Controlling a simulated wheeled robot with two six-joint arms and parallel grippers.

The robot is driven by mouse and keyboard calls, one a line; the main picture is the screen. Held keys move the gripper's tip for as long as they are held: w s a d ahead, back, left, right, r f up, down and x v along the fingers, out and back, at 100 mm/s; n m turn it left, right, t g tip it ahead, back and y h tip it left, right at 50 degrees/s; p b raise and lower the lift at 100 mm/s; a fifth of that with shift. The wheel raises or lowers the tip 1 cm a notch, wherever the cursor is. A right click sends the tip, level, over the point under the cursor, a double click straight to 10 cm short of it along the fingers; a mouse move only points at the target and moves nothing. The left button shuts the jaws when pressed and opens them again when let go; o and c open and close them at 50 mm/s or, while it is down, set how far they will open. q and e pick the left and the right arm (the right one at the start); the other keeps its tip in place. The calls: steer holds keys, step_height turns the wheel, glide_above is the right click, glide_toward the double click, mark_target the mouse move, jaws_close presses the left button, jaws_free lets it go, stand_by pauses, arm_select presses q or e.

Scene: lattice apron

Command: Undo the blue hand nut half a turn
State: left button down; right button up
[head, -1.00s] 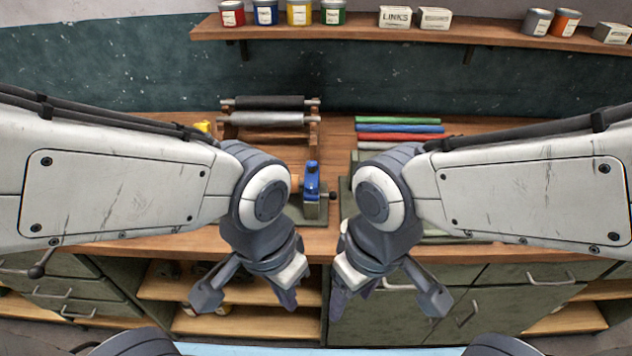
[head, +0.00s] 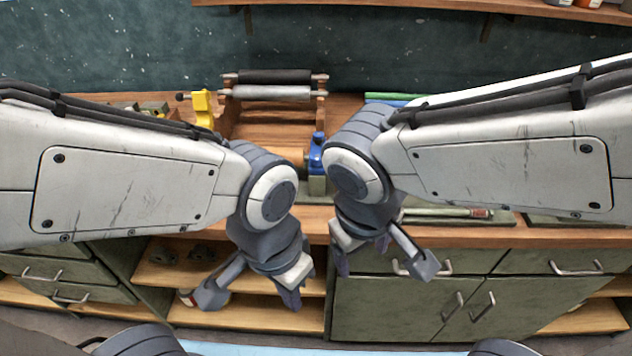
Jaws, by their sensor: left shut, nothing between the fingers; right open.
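A blue part (head: 317,148), which looks like the blue hand nut, sits on top of a small grey-green fixture (head: 317,185) on the bench, just left of my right wrist. My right arm hides part of it, so its exact shape is unclear. My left gripper (head: 297,282) is shut and empty, low in front of the bench's front edge. My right gripper (head: 350,258) is open and empty, also in front of the bench and below the blue part. Neither gripper touches it.
A wooden stand with dark and grey rollers (head: 275,92) is behind the fixture. A yellow part (head: 202,105) stands to its left. Green and blue rods (head: 390,98) lie at the right, partly behind my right arm. Cabinets (head: 420,300) and open shelves are below the bench.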

steer(key=w+f+m+t+h+b, duration=0.1)
steer(key=w+f+t+b, duration=0.2)
steer(key=w+f+b, duration=0.45)
arm_select(q)
step_height(320, 180, down, 38)
steer(key=b, duration=2.8)
arm_select(e)
steer(key=m+t+h, duration=0.2)
steer(key=m+t, duration=0.6)
steer(key=t, duration=0.4)
glide_toward(315, 161)
steer(key=p+x, duration=0.7)
steer(key=x, duration=0.3)
steer(key=shift+w, duration=0.1)
arm_select(q)
step_height(315, 161, up, 7)
steer(key=shift+f, duration=0.1)
